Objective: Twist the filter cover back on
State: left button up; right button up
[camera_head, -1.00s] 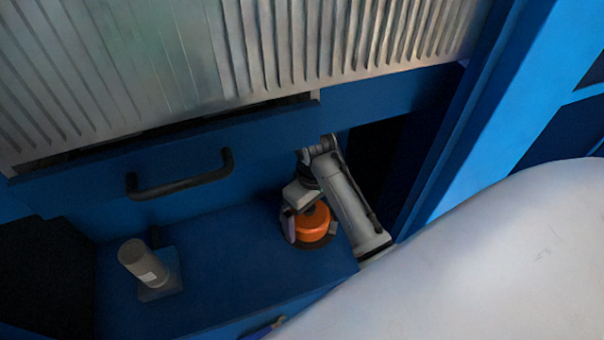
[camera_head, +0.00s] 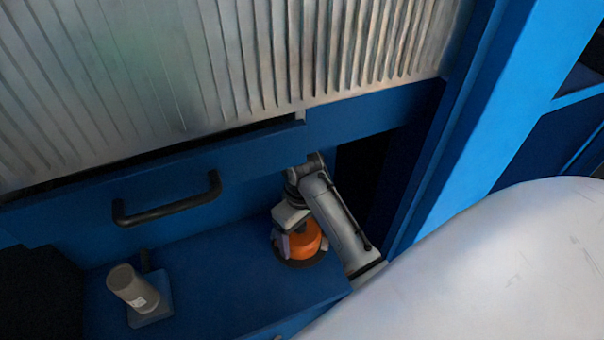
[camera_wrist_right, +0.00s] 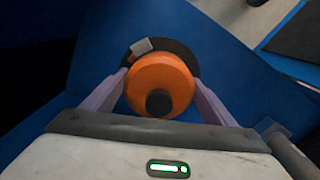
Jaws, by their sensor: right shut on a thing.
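The orange filter cover (camera_head: 302,240) sits on a dark round base (camera_head: 300,262) on the blue shelf. My right gripper (camera_head: 291,246) is at the cover from above. Its two fingers, seen in the right wrist view (camera_wrist_right: 160,92), lie on opposite sides of the cover and are shut on it. Part of the cover is hidden by the gripper and arm. My left gripper is not in view.
A grey cylinder (camera_head: 126,281) on a square base stands at the shelf's left. A dark handle (camera_head: 168,200) sticks out from the blue panel above. A blue post (camera_head: 480,130) stands right of my arm. The shelf between cylinder and cover is clear.

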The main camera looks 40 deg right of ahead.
jog(key=m, duration=0.3)
jog(key=shift+a, duration=0.2)
